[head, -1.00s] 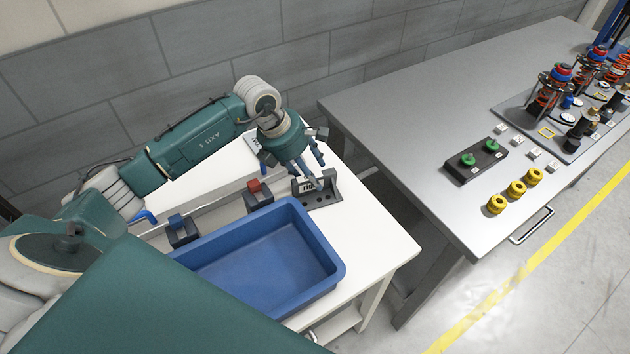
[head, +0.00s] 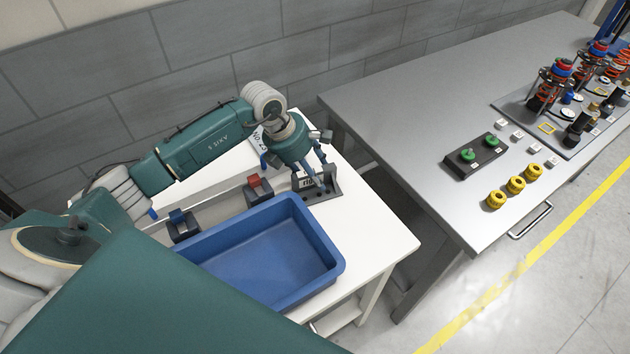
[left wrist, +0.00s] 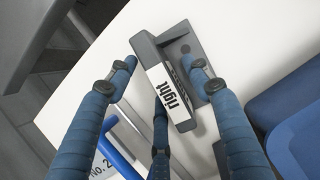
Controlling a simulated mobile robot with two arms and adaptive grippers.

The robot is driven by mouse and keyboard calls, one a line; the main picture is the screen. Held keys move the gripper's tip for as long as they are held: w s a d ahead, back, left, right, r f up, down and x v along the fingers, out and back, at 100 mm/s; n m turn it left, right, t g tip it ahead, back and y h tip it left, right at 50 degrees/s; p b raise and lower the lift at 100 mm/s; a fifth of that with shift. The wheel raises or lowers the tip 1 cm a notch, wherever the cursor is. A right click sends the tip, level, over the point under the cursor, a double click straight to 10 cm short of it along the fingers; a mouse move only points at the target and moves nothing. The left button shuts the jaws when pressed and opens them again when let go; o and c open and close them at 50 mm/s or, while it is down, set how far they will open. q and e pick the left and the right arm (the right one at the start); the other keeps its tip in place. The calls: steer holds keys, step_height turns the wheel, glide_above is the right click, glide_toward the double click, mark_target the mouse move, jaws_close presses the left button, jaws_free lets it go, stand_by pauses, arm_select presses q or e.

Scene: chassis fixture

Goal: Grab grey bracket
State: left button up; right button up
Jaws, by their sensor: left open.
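The grey bracket (head: 327,187) stands on the white table, just behind the right end of the blue bin. In the left wrist view the bracket (left wrist: 148,50) carries a white label reading "right" and lies between the spread fingers. My left gripper (head: 310,180) is open and sits low at the bracket; in the left wrist view the gripper (left wrist: 165,85) has fingers on both sides of it. I cannot tell whether any finger touches it. My right gripper is not in view.
A blue bin (head: 337,268) fills the front of the white table (head: 385,238). A red-topped block (head: 257,187) and a blue-topped block (head: 180,223) stand behind it. A grey workbench (head: 400,120) to the right holds green knobs, yellow rings and spring assemblies.

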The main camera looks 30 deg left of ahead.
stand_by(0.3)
arm_select(q)
jaws_close()
steer(key=shift+r, duration=0.1)
